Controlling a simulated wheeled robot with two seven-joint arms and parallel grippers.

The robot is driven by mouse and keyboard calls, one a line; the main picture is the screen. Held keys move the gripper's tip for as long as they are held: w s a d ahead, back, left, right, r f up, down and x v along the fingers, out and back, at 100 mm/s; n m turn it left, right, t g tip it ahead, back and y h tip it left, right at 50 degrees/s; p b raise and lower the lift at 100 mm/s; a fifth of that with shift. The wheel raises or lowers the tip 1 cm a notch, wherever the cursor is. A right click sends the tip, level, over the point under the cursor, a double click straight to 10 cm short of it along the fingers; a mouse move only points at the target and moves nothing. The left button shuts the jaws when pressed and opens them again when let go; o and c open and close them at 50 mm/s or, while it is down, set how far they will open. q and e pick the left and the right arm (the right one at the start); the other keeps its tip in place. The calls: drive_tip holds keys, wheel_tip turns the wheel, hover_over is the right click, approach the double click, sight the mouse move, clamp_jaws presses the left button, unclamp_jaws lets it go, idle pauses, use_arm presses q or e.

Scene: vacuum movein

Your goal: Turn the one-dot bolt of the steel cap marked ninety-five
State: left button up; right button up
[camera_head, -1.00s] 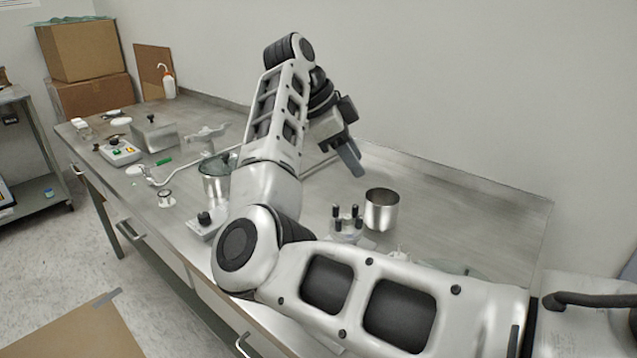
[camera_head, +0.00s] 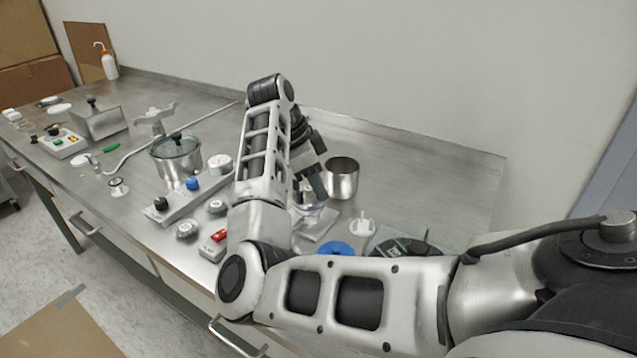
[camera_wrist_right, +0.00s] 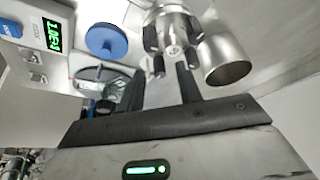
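A steel cap (camera_wrist_right: 172,30) with several dark-tipped bolts shows in the right wrist view at the top, just beyond my fingers. I cannot read a number on it or see dots on the bolts. In the head view the cap (camera_head: 313,215) is mostly hidden under my right gripper. My right gripper (camera_head: 318,192) reaches down above it. In the wrist view the right gripper's fingers (camera_wrist_right: 162,78) are apart, with nothing seen between them, and their tips are near the cap's bolts. I cannot tell whether they touch. My left gripper is not in view.
A steel cup (camera_head: 342,180) stands close behind the cap, also in the wrist view (camera_wrist_right: 226,62). A lidded pot (camera_head: 176,158) and a knobbed block (camera_head: 192,196) are left.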

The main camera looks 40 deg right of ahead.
drive_tip(key=shift+s+d+f, duration=0.1)
drive_tip(key=shift+d+f, duration=0.1)
drive_tip(key=shift+f, duration=0.35)
clamp_jaws()
